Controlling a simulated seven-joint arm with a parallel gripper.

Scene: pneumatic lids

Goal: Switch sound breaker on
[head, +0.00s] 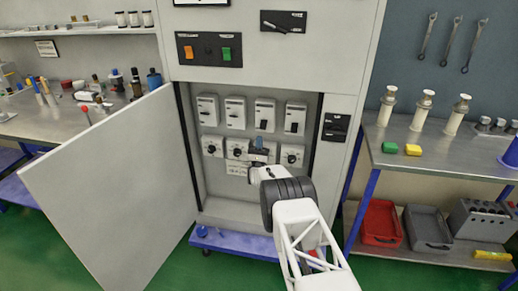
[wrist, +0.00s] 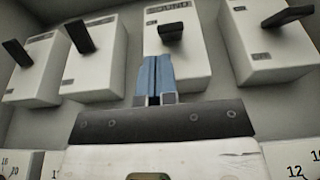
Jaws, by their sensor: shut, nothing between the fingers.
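Several white breaker boxes with black levers hang in a row inside the open cabinet: the first (head: 207,110), second (head: 235,113), third (head: 265,115) and fourth (head: 295,118) from the left. I cannot read which label says sound. In the wrist view, the first (wrist: 28,75) and second (wrist: 95,65) levers tilt up and left. The third box (wrist: 178,62) has a lever (wrist: 171,32) jutting out toward the camera; the fourth lever (wrist: 287,17) also juts out. My gripper (head: 259,143) is shut and empty, its blue fingertips (wrist: 155,62) just below the third lever, apart from it.
Dial units (head: 292,156) sit below the breakers, partly hidden by my arm. The cabinet door (head: 110,180) stands open on the left. Orange and green buttons (head: 226,53) are above. Benches with tools and parts (head: 440,150) stand on both sides.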

